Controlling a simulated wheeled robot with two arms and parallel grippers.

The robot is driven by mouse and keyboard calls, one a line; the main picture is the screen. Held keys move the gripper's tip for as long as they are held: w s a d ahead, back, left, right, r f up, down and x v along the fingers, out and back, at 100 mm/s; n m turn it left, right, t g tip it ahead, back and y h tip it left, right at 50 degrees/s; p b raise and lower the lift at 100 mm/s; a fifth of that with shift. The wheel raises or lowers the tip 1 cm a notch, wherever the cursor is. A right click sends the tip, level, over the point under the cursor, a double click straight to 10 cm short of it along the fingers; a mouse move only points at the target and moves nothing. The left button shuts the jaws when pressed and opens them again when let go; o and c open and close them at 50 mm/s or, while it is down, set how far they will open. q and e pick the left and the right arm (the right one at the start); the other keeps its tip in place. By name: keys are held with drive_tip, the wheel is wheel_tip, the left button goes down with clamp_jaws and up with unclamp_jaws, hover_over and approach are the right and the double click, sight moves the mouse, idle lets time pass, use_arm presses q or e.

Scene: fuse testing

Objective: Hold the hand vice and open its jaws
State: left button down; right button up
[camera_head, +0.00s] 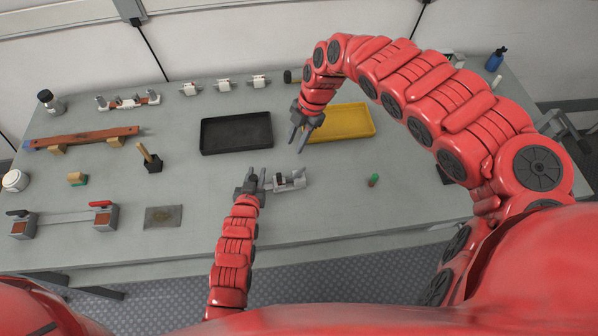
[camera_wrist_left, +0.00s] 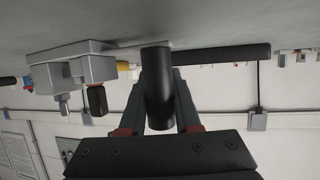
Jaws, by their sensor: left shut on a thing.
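The hand vice (camera_head: 291,181), a small grey metal piece with a dark part, lies on the table right of the lower middle. My left gripper (camera_head: 262,181) is at its left end. In the left wrist view the vice's grey metal body (camera_wrist_left: 90,70) is at the left, and my left gripper's fingers are shut on a thick black upright handle (camera_wrist_left: 158,90). How far the vice's jaws are apart cannot be made out. My right gripper (camera_head: 298,141) is open and empty above the table, between the two trays and above the vice in the picture.
A black tray (camera_head: 236,151) and a yellow tray (camera_head: 357,136) lie behind the vice. A small green-and-red piece (camera_head: 374,180) stands to the right. A wooden bar (camera_head: 85,138), a black holder (camera_head: 152,164) and a flat plate (camera_head: 163,230) are to the left. The front right tabletop is mostly free.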

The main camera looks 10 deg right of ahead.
sight(300, 171)
drive_tip(key=shift+n+g+h, duration=0.3)
drive_tip(key=shift+g+h, duration=0.1)
drive_tip(key=shift+s+d+f, duration=0.1)
drive_tip(key=shift+s+f, duration=0.55)
drive_tip(key=shift+f, duration=0.5)
drive_tip(key=shift+s+d+f, duration=0.15)
drive_tip(key=shift+s+f, duration=0.55)
drive_tip(key=shift+f, duration=0.5)
drive_tip(key=shift+s+d+f, duration=0.1)
drive_tip(key=shift+s+f, duration=0.55)
drive_tip(key=shift+f, duration=0.5)
clamp_jaws()
